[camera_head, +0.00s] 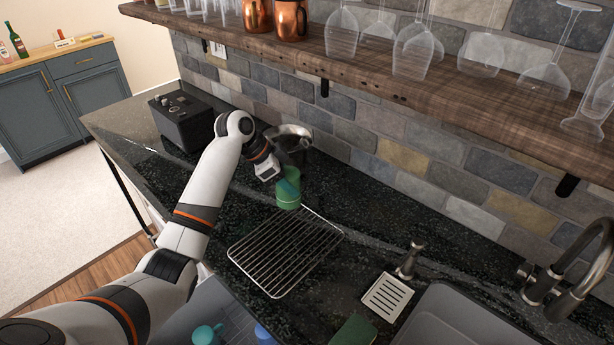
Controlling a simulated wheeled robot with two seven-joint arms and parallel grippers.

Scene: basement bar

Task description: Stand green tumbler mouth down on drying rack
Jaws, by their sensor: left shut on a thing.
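The green tumbler (289,198) is at the far edge of the wire drying rack (285,250), in the middle of the head view. My left gripper (287,183) is shut on it from above and behind. The tumbler looks roughly upright, but I cannot tell which end its mouth is on or whether it touches the counter or rack. The rack lies flat and its wire surface is bare. My right gripper is out of view.
A metal bowl (291,132) stands behind the gripper, and a black box (182,118) to the left. A soap tray (387,297), tap (560,285) and sink (455,318) lie right. Teal (207,334) and blue cups (264,335) are in front. A glass-laden shelf (420,85) overhangs the counter.

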